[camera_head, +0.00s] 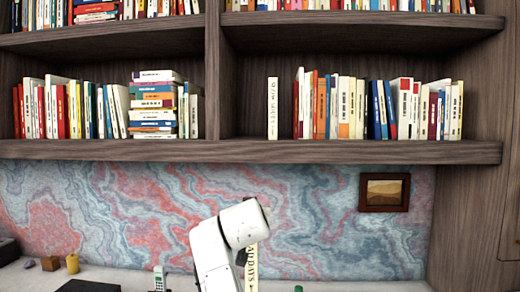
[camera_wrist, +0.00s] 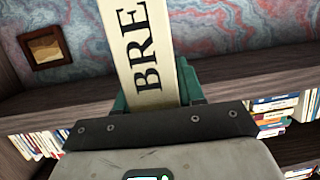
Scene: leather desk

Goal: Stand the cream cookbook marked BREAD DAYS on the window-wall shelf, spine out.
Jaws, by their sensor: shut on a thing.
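The cream cookbook (camera_head: 252,263) hangs below the shelf in the head view, partly behind my white arm; "DAYS" shows on its spine. In the wrist view its cream spine (camera_wrist: 148,45) reads "BRE" in dark letters. My gripper (camera_wrist: 158,97) is shut on the cookbook, with teal fingers on either side of it. The fingers are hidden by the arm in the head view. The shelf (camera_head: 330,152) is dark wood, above the cookbook, and its right compartment has an empty stretch by the divider.
A slim cream book (camera_head: 272,108) stands alone right of that empty stretch. A row of books (camera_head: 345,108) fills much of the shelf further right. A framed picture (camera_head: 385,192) hangs on the marbled wall below. A yellow object (camera_head: 72,264) stands on the desk at left.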

